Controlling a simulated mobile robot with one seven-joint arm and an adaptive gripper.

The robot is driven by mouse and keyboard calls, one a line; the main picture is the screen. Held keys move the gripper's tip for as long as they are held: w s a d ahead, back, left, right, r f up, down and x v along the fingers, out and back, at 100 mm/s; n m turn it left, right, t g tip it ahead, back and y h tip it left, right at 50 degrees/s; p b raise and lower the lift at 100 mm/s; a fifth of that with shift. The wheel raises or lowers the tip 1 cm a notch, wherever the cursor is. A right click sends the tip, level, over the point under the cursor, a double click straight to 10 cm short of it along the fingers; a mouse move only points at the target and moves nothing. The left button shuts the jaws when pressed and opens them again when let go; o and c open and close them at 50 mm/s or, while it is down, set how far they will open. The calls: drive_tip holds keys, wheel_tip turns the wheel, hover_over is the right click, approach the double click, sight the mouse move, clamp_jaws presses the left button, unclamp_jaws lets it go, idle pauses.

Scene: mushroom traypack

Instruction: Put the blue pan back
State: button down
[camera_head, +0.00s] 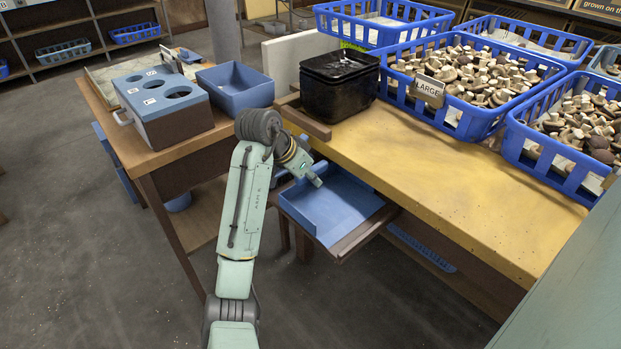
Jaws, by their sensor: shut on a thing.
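The blue pan (335,208) is a wide, shallow tray below the front edge of the yellow table. It sits at or just over a brown wooden shelf or runner (362,235) that sticks out under the tabletop. My gripper (316,181) reaches down from the left to the pan's far-left part and is shut on the pan there. The fingertips are small in this view, and the exact grip on the rim is hard to see. The pan's far end is partly hidden by my gripper and the table edge.
A yellow table (450,190) carries stacked black trays (338,85) and blue baskets of mushrooms (468,128). A side table at left holds a box with round holes (165,108) and a blue bin (236,88). Open floor lies in front.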

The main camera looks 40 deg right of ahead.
drive_tip(key=shift+f, duration=0.2)
drive_tip(key=c, duration=1.5)
unclamp_jaws()
drive_tip(key=shift+r, duration=0.25)
drive_tip(key=p+v, duration=0.1)
drive_tip(key=v, duration=1.1)
